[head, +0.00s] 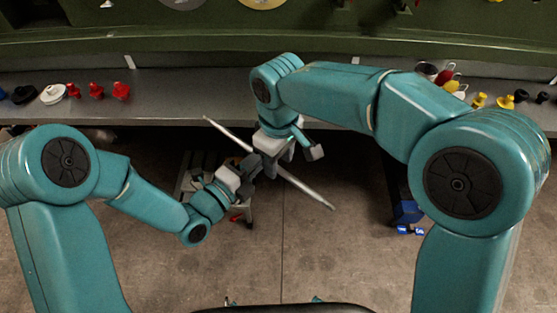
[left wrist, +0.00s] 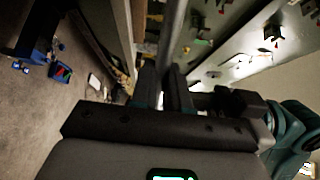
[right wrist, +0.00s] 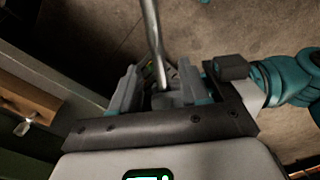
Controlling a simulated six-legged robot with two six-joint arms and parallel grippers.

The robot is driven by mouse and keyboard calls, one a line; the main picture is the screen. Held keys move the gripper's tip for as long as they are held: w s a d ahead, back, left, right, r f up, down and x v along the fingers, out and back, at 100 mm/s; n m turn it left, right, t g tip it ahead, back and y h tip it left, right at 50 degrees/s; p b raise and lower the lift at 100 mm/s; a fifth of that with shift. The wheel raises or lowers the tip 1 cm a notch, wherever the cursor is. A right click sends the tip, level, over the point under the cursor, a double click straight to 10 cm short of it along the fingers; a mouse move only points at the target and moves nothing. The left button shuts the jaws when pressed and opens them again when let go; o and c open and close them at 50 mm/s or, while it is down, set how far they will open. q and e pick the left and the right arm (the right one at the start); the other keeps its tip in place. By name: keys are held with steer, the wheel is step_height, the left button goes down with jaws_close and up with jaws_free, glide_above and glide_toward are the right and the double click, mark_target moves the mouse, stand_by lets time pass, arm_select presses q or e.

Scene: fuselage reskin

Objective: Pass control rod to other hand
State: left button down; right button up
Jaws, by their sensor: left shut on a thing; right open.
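The control rod (head: 305,188) is a thin, pale metal rod held slantwise in mid-air in front of the bench. It runs from upper left to lower right. My left gripper (head: 248,170) is shut on its middle part. The rod also shows between the left fingers in the left wrist view (left wrist: 172,40). My right gripper (head: 268,158) is open, close beside the left one at the rod. In the right wrist view the rod (right wrist: 152,28) reaches down to the gap between the open right fingers (right wrist: 158,85). Whether they touch it is hidden.
A grey bench (head: 170,90) runs behind the arms, below a green fuselage panel (head: 160,48). Red fittings (head: 121,91) stand on its left and yellow ones (head: 480,100) on its right. A blue bin (head: 405,205) is on the floor at right. The nearer floor is clear.

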steer(key=shift+f, duration=0.75)
jaws_close()
arm_select(q)
steer(key=c, duration=1)
jaws_free()
steer(key=shift+c, duration=0.2)
steer(key=shift+a, duration=0.1)
